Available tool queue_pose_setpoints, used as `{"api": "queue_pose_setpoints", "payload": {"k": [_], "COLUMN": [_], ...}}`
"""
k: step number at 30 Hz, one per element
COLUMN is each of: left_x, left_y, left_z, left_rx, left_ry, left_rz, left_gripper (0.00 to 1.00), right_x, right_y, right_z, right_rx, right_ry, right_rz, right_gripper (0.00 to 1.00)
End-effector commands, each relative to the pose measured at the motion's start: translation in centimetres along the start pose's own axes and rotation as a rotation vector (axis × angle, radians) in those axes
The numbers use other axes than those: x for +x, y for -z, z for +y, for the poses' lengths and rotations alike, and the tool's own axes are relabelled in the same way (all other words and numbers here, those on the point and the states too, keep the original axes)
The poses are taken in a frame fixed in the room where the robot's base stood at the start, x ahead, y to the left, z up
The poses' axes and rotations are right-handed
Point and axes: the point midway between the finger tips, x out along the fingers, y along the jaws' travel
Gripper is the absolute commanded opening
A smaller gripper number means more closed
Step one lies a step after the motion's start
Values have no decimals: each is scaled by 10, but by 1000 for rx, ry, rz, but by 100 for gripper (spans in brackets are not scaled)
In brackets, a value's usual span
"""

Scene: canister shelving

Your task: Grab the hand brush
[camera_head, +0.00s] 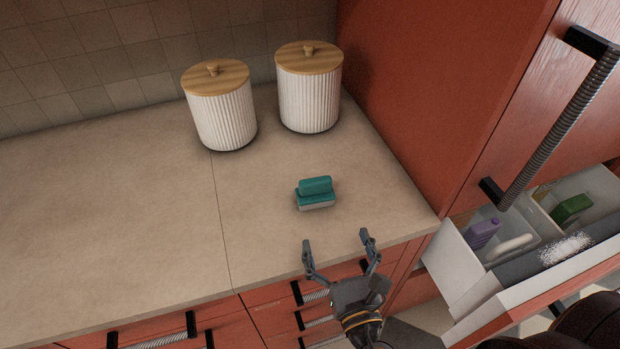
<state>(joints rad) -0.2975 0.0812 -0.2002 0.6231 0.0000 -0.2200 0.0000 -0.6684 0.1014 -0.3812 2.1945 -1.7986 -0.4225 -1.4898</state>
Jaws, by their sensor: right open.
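The hand brush (315,192) is teal with a pale bristle base. It lies on the countertop near the front edge, in front of the right canister. My right gripper (336,245) is open and empty, with its fingers spread at the counter's front edge. It is apart from the brush, on the near side of it, and its fingers point toward the brush. My left gripper is not in view.
Two white ribbed canisters with wooden lids (220,108) (309,90) stand behind the brush. A red cabinet (430,90) rises at the right. An open drawer (470,262) below it holds several items. The counter's left side (90,220) is clear.

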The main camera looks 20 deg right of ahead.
Motion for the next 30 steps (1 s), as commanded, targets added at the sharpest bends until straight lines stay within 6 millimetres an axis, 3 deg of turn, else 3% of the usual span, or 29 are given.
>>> {"api": "queue_pose_setpoints", "payload": {"k": [8,12,18,30], "left_x": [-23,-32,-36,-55], "left_y": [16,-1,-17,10], "left_z": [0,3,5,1], "left_rx": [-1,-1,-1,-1], "left_ry": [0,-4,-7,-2], "left_rz": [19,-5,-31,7], "left_gripper": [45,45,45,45], "right_x": [43,69,86,134], "right_y": [-8,-6,-4,-8], "right_z": [0,1,0,6], "right_rx": [-5,-4,-2,-3], "right_ry": [2,1,1,1], "right_rz": [-8,-6,-4,-4], "right_gripper": [94,94,94,94]}}
